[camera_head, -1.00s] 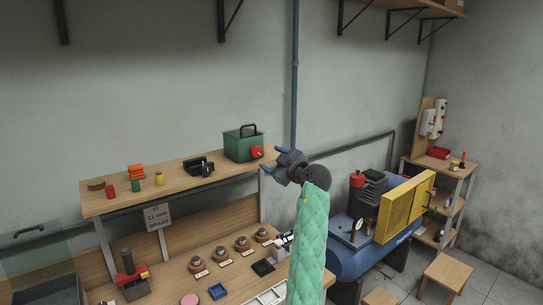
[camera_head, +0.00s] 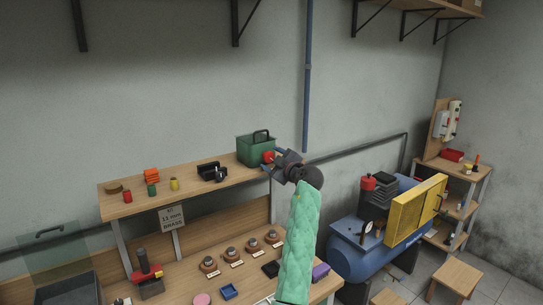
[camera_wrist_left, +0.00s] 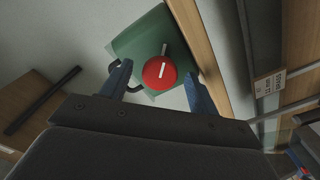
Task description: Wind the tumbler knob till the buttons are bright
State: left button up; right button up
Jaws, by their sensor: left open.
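The green tumbler box (camera_head: 252,150) with a dark handle stands at the right end of the raised wooden shelf. Its round red knob (camera_head: 268,157) faces out, and in the left wrist view the knob (camera_wrist_left: 160,73) carries a white slanted mark. My left gripper (camera_head: 272,164) is right at the knob. In the left wrist view its two blue fingers (camera_wrist_left: 157,78) are open, one on either side of the knob; I cannot tell whether they touch it. The buttons' brightness cannot be seen. My right gripper is not in view.
The shelf (camera_head: 135,206) also holds a black device (camera_head: 211,171) and small coloured spools. Below, the bench carries several round knobs on bases, a red-topped press (camera_head: 146,272) and a purple box (camera_head: 320,272). A blue compressor (camera_head: 355,255) with a yellow guard stands to the right.

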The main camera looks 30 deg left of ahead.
pick_arm(q)
jog(key=shift+w+a, duration=0.1)
jog(key=shift+a, duration=0.2)
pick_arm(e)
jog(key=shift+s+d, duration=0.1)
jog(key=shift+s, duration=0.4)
pick_arm(q)
jog(key=c, duration=0.9)
jog(key=shift+c, duration=0.3)
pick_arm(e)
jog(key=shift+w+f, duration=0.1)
pick_arm(q)
jog(key=shift+f, duration=0.1)
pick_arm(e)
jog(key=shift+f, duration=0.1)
